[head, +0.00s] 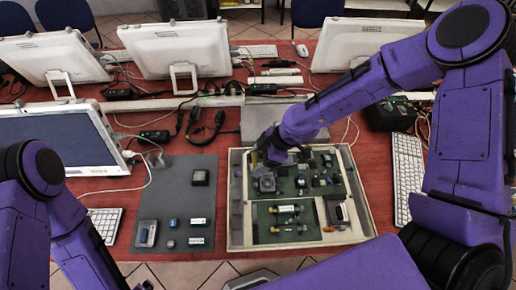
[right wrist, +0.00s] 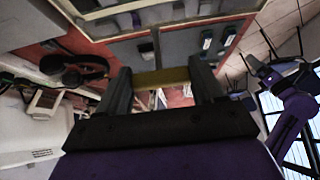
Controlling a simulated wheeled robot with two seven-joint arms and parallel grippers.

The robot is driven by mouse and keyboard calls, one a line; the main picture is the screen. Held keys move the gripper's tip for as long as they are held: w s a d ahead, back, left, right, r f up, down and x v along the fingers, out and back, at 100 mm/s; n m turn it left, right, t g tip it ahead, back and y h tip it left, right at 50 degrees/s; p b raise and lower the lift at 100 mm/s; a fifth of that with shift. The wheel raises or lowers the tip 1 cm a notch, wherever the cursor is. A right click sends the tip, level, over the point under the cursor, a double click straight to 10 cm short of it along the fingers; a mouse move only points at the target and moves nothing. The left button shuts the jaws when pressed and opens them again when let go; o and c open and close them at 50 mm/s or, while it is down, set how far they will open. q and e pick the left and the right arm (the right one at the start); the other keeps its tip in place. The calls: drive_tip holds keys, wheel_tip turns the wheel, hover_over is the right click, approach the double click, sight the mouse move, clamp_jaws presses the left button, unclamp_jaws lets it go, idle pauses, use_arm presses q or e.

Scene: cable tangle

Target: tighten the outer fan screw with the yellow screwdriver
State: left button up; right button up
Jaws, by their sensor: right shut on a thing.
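My right gripper (head: 264,153) is above the upper left of the open case (head: 236,212), close to the square grey fan (head: 266,182) on the green board. In the right wrist view its two dark fingers (right wrist: 162,80) are closed on the yellow screwdriver (right wrist: 160,75), whose handle spans the gap between them. A small yellowish part of the screwdriver (head: 254,158) shows beside the gripper in the head view. Its tip and the outer fan screw are too small or hidden to make out, so I cannot tell whether they touch.
A grey mat (head: 185,185) with several small parts lies left of the case. Monitors (head: 175,50) stand along the back. A keyboard (head: 408,175) lies right of the case. My right arm crosses over the table's right side.

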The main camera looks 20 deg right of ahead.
drive_tip(key=shift+s+f+b, duration=0.1)
drive_tip(key=shift+f+b, duration=3.3)
drive_tip(key=shift+f, duration=0.6)
drive_tip(key=shift+f+b, duration=0.35)
drive_tip(key=shift+f, duration=0.1)
drive_tip(key=m, duration=0.1)
drive_tip(key=m+t, duration=0.1)
drive_tip(key=m+t+h, duration=0.1)
drive_tip(key=m, duration=0.1)
drive_tip(key=shift+s, duration=0.3)
drive_tip(key=shift+a+m+t+h, duration=0.1)
drive_tip(key=shift+m+t+h, duration=0.35)
drive_tip(key=shift+m, duration=0.55)
